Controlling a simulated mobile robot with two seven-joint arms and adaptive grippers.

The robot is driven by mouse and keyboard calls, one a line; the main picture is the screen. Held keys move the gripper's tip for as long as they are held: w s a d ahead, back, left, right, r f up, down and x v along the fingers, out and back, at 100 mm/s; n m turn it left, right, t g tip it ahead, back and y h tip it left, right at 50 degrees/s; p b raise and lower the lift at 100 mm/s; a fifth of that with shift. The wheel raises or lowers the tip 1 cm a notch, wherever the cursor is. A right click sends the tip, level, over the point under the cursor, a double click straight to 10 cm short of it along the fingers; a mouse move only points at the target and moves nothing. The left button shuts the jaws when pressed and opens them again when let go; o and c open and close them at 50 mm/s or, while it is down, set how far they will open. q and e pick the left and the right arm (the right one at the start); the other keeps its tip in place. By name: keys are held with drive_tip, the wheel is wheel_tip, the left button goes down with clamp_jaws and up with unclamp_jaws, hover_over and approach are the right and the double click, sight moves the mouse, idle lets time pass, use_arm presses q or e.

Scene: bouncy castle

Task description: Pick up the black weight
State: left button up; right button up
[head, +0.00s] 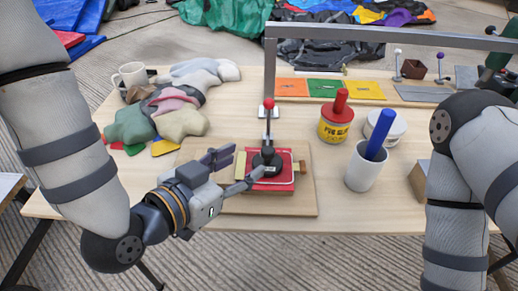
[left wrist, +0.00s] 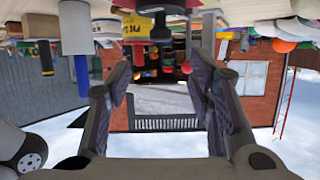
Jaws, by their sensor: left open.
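In the left wrist view, which is upside down, the open fingers (left wrist: 165,100) frame an empty gap. A dark knob, likely the weight (left wrist: 160,30), shows above that gap. My right arm is at the right; its gripper is out of frame.
Right of the board stand a white cup (head: 365,170) with a blue stick and a yellow tin (head: 335,124) with a red handle. A red-knobbed lever (head: 268,104) rises behind the weight. Cloth-like pieces (head: 180,122) lie left. A metal bar (head: 390,34) spans the back.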

sight(264, 154)
use_arm(q)
drive_tip(key=f, duration=0.1)
drive_tip(key=w+d+f+b, duration=0.2)
drive_tip(key=shift+f, duration=0.25)
drive_tip(key=shift+w+d+r, duration=0.25)
drive_tip(key=shift+w+d, duration=0.1)
drive_tip(key=shift+w, duration=0.2)
drive_tip(key=shift+w+d, duration=0.15)
drive_tip(key=shift+w, duration=0.25)
drive_tip(key=x, duration=0.5)
drive_tip(key=shift+w, duration=0.2)
clamp_jaws()
use_arm(e)
drive_tip(key=s+f+g, duration=0.1)
drive_tip(key=s+f, duration=0.3)
drive_tip(key=shift+s+f+g, duration=0.25)
drive_tip(key=shift+s+g, duration=0.05)
drive_tip(key=shift+g, duration=0.1)
